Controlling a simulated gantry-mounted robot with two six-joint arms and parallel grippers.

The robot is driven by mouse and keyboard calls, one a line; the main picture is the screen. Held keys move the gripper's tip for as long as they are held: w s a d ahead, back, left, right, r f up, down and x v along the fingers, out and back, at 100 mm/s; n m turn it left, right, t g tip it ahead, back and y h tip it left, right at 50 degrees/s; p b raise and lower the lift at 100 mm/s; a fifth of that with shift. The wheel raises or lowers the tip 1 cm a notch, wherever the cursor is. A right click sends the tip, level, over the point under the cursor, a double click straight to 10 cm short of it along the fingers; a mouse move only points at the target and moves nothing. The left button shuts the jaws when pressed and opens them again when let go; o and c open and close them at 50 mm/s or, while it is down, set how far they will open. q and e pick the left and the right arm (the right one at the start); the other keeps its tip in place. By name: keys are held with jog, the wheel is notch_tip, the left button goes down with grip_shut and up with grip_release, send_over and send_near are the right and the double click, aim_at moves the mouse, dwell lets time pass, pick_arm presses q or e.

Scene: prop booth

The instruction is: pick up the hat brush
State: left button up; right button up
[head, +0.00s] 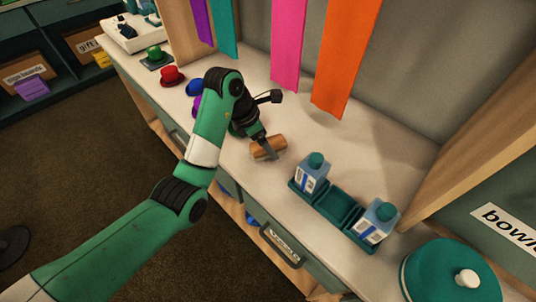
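A brown wooden piece (259,152), which looks like the hat brush, lies on the pale counter (305,125) near its front edge. My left gripper (269,152) reaches down to it from above. One grey finger crosses in front of the brown piece. The other finger is hidden, so I cannot tell whether the gripper is open around it or shut on it. The brown piece appears to rest on the counter or very close to it. My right gripper is out of view.
Two blue-labelled bottles (311,175) stand in a green tray (340,206) to the right. A teal round box (435,280) is at lower right. Small hats, including a red one (172,76), stand at left. Ribbons, one orange (345,60), hang behind. The counter's middle is clear.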

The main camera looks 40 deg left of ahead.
pick_arm(q)
jog(key=shift+x, duration=0.8)
jog(key=shift+r, duration=0.1)
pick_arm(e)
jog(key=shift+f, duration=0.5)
pick_arm(q)
jog(key=shift+f, duration=0.25)
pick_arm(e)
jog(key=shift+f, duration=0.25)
pick_arm(q)
jog(key=c, duration=1.5)
jog(key=shift+r, duration=0.1)
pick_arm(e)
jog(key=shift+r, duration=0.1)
